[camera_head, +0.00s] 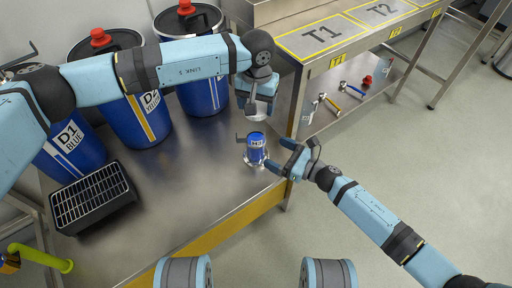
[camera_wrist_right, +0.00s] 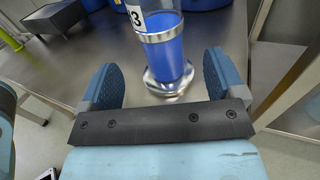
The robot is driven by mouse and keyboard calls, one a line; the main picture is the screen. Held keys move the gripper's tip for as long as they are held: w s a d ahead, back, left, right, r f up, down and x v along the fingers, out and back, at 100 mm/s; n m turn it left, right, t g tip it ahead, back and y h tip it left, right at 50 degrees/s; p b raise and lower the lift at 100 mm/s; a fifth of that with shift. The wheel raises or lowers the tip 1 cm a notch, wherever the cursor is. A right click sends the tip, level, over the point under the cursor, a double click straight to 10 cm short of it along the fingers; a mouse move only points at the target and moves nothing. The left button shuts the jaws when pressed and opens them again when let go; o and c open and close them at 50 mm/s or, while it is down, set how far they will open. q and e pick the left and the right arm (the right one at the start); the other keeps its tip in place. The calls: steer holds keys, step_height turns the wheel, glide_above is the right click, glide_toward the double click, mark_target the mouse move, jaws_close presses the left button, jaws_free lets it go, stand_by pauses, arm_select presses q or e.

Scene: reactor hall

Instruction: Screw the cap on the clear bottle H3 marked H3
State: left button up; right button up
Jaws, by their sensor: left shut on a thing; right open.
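The clear bottle H3 (camera_head: 256,150) holds blue liquid and stands upright in a metal holder near the table's right edge. In the right wrist view, the bottle (camera_wrist_right: 165,45) shows part of its label, reading "3"; its top is out of frame. My left gripper (camera_head: 257,92) is above the bottle, shut on a small pale piece that looks like the cap (camera_head: 260,108), mostly hidden by the fingers. My right gripper (camera_head: 283,159) is open just right of the bottle. Its fingers (camera_wrist_right: 163,80) point toward the bottle's two sides, with no visible grip.
Blue drums with red caps (camera_head: 136,100) stand at the back left. A black slatted box (camera_head: 92,200) sits at the table's left. A steel bench marked T1 and T2 (camera_head: 330,38) stands right, with hand tools (camera_head: 328,102) on its lower shelf. The table's front middle is clear.

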steer(key=x, duration=0.8)
steer(key=c, duration=1.4)
arm_select(q)
glide_above(257, 124)
steer(key=s, duration=0.2)
steer(key=shift+f, duration=2.55)
steer(key=shift+s, duration=0.1)
steer(key=shift+f, duration=0.85)
steer(key=shift+f, duration=0.55)
